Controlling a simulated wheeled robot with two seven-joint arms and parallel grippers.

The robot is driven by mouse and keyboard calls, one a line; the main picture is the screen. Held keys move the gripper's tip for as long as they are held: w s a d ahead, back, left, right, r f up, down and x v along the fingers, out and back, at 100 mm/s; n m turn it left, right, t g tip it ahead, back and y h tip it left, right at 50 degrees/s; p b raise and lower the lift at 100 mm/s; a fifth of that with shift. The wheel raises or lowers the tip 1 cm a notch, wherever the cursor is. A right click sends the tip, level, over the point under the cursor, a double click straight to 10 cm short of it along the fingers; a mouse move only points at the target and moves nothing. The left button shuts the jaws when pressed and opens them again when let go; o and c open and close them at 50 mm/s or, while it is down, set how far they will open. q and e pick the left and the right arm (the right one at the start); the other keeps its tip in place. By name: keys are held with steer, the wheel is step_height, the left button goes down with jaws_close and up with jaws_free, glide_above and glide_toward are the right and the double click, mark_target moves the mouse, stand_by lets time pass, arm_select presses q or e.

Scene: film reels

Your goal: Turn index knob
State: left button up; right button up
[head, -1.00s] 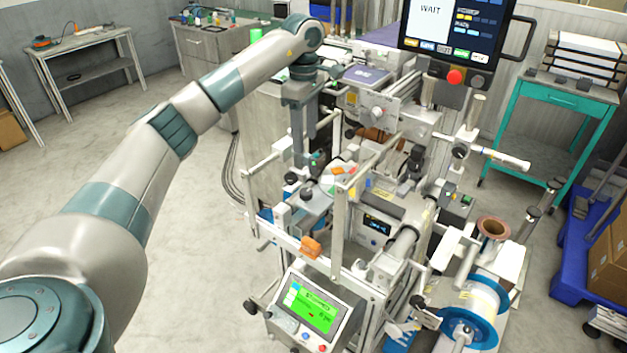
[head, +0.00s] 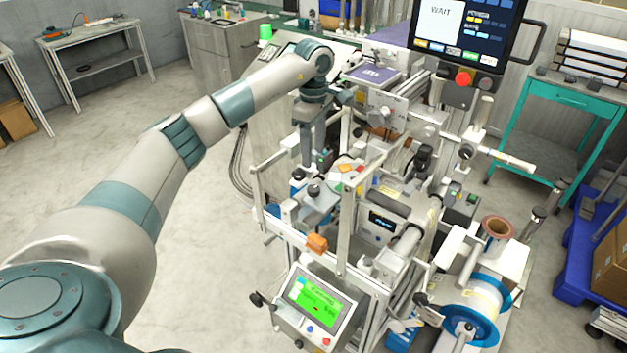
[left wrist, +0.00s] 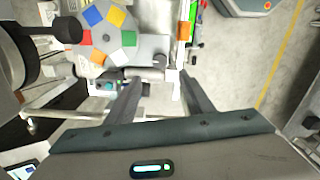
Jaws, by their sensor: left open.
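My left gripper (head: 311,165) points down over the machine, and it also shows in the left wrist view (left wrist: 160,78) with its two fingers apart and nothing clearly held. A pale disc with coloured squares (left wrist: 108,33) lies beyond the left finger; part of it shows in the head view (head: 348,172). A black round knob (left wrist: 68,29) overlaps the disc's left side in the wrist view. A dark knob (head: 314,190) stands just below the fingertips in the head view. I cannot tell which knob is the index knob. My right gripper is not in view.
A monitor reading WAIT (head: 455,28) and a green-lit panel (head: 313,302) are on the machine. Upright frame posts stand close around the gripper. An orange block (head: 317,243) is on the front rail. A blue-rimmed reel (head: 470,320) is front right. Floor at left is clear.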

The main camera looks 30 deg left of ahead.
mark_target(313, 188)
arm_select(q)
step_height(313, 188, down, 11)
steer(key=p, duration=0.4)
steer(key=shift+f, duration=0.45)
steer(key=c, duration=1)
